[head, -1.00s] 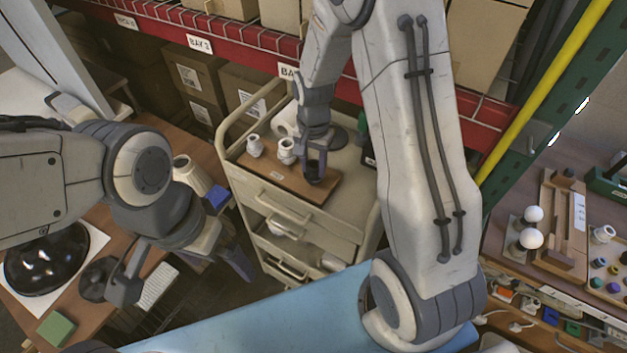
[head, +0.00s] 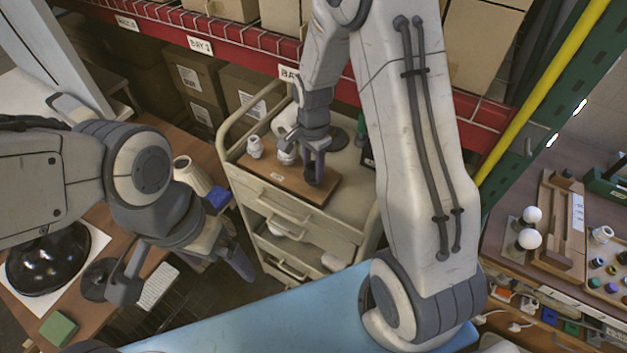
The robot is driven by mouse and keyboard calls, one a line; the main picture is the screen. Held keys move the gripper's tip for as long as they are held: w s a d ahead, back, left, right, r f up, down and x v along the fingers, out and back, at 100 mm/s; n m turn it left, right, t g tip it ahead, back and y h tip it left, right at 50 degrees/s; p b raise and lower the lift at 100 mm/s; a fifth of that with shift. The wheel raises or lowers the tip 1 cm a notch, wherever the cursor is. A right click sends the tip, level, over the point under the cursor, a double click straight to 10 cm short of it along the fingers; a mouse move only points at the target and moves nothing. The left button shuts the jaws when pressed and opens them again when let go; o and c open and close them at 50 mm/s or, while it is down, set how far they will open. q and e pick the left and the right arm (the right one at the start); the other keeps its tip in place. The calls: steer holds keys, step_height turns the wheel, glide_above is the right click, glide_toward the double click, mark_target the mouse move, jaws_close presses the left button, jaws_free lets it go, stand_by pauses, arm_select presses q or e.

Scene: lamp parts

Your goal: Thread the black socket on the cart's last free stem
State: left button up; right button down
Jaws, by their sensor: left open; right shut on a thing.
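A wooden board (head: 285,187) lies on top of the cream cart (head: 262,196). A white socket (head: 255,148) stands at its left, and a second white socket (head: 286,155) stands in the middle, partly behind my gripper. My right gripper (head: 314,169) points down over the board's right part, shut on the black socket (head: 313,179), which shows as a small dark shape between the fingertips. The fingers hide the stem there, so I cannot tell how far the socket is around it. My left gripper (head: 183,277) is open and empty, away from the cart at lower left.
A white roll (head: 285,120) and a dark disc (head: 336,139) are on the cart behind the board. The red shelf beam (head: 240,58) runs close behind the cart. Left, a table carries a black dome (head: 48,262) and a green block (head: 58,329).

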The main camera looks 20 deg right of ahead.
steer(key=shift+s+f+m, duration=0.2)
steer(key=shift+f+m, duration=0.15)
steer(key=shift+m, duration=0.55)
steer(key=m, duration=0.2)
steer(key=shift+m, duration=0.3)
steer(key=m, duration=0.4)
steer(key=shift+p, duration=0.35)
steer(key=shift+m, duration=0.3)
steer(key=shift+m, duration=0.5)
steer(key=m, duration=0.5)
steer(key=shift+f+m+p, duration=0.1)
steer(key=shift+m+p, duration=0.2)
